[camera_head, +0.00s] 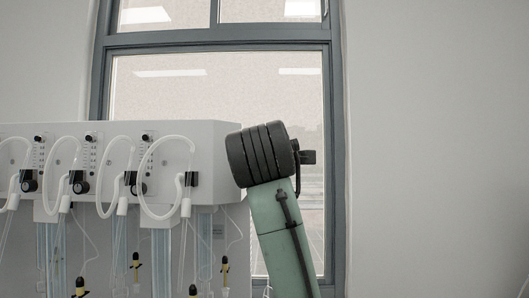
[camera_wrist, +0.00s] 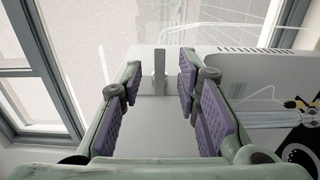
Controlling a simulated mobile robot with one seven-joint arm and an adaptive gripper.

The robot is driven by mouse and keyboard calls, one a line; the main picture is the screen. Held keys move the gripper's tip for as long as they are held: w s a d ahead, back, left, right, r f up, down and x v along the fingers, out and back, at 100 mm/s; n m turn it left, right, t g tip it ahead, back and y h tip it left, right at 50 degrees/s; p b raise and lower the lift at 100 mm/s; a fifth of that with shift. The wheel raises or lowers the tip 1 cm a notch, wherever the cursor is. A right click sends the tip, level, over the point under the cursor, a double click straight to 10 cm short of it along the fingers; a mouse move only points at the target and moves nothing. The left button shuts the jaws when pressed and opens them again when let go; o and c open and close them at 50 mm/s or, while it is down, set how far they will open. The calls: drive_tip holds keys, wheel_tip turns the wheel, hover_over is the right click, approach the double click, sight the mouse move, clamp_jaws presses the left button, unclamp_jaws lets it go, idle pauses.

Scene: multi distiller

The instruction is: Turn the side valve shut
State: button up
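In the wrist view, a small grey upright lever (camera_wrist: 159,66), which looks like the side valve, stands on the plain white side panel (camera_wrist: 160,127) of the distiller. My gripper (camera_wrist: 158,80) is open, with purple pads on both sides. The lever shows in the gap between the fingertips, with clear space on each side; I cannot tell how far ahead it is or whether the tips reach it. In the head view the white distiller (camera_head: 222,140) is at the left. My arm covers its right end, and neither the valve nor my gripper can be seen there.
The distiller's front carries several looped white hoses (camera_head: 144,175) and black knobs (camera_head: 80,182). Thin tubes with yellow fittings (camera_head: 136,262) hang below. A grey-framed window (camera_head: 335,150) stands behind. The wall (camera_head: 435,140) at the right is bare.

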drive_tip(key=shift+w+p, duration=0.3)
drive_tip(key=shift+w, duration=1.1)
drive_tip(key=shift+c, duration=0.4)
clamp_jaws()
